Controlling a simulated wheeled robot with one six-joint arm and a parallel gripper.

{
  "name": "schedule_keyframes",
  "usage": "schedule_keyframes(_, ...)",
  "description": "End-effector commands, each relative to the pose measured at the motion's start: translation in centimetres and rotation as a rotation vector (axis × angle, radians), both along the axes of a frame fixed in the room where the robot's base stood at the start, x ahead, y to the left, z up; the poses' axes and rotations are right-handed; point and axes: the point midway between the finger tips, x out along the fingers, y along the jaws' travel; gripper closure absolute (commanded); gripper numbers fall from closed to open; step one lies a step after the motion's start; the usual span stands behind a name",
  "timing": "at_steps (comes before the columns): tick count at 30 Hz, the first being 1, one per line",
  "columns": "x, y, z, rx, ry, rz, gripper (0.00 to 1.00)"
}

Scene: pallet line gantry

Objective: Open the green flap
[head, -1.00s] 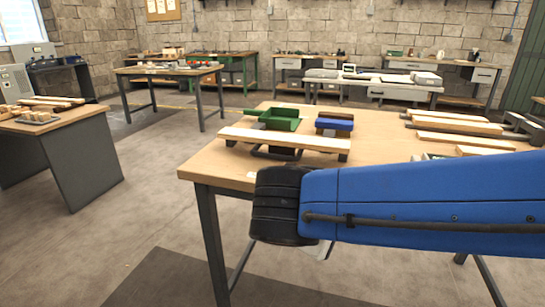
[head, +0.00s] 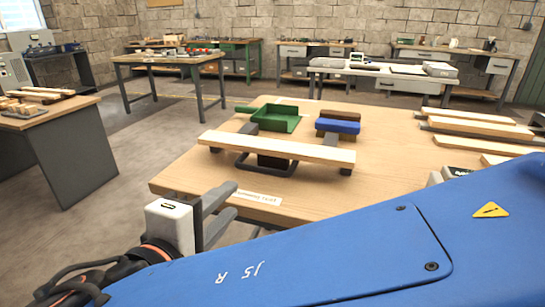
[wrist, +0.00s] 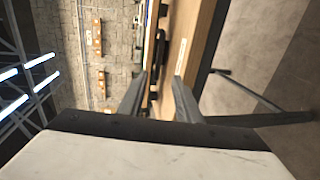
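The green flap (head: 275,117) looks like a shallow green tray with raised edges and a bar at its left, on the wooden table (head: 195,165), behind a long pale plank (head: 275,147). A blue block with a brown part (head: 338,125) stands to its right. My gripper (head: 233,199) is near the table's front left corner, well in front of the plank and apart from the flap. Its two grey fingers are spread with nothing between them. The wrist view also shows the spread fingers (wrist: 160,82), with the table edge beyond; I cannot make out the flap there.
The plank rests on dark supports across the front of the flap. More planks (head: 475,127) lie at the right of the table. A white label (head: 258,197) is on the front edge. A side table (head: 70,150) stands at left, with open floor between.

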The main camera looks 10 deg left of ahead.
Motion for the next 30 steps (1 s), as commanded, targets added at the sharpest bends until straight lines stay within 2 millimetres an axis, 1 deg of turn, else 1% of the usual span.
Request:
schedule_keyframes(4, 0.0, 0.3, 0.0, 0.001, -0.006, 0.006, 0.69)
schedule_keyframes(8, 1.1, 0.1, -0.2, 0.001, -0.005, 0.005, 0.69)
schedule_keyframes(30, 11.5, -0.7, -2.4, -0.001, -0.005, 0.003, 0.69)
